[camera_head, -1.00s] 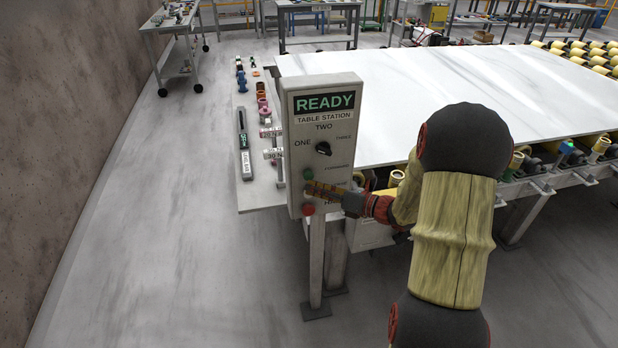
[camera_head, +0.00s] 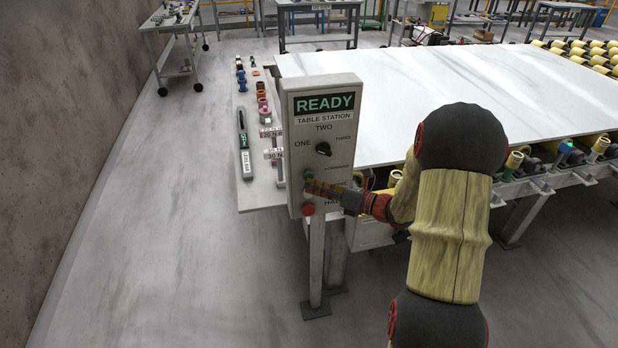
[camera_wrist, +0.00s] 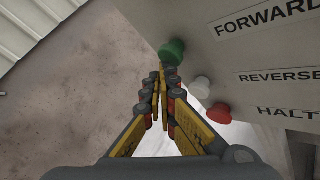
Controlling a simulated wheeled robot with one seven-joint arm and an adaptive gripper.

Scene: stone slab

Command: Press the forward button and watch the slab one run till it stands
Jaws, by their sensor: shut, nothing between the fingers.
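The control box (camera_head: 340,110) stands at the table's near left corner and its display reads READY. The selector knob (camera_head: 323,149) sits below the word TWO. In the wrist view the green forward button (camera_wrist: 172,52) is at the top, with the white reverse button (camera_wrist: 200,87) and red halt button (camera_wrist: 219,113) below it. My gripper (camera_wrist: 160,74) is shut and empty, its tips beside the green button; I cannot tell whether they touch. In the head view my gripper (camera_head: 308,187) covers part of the button column. The white slab (camera_head: 450,95) lies flat on the roller table.
A side shelf (camera_head: 262,196) left of the box holds small tools and coloured rings. Yellow rollers (camera_head: 585,50) show beyond the slab at the right. A wall (camera_head: 60,110) stands at the far left, with clear floor between.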

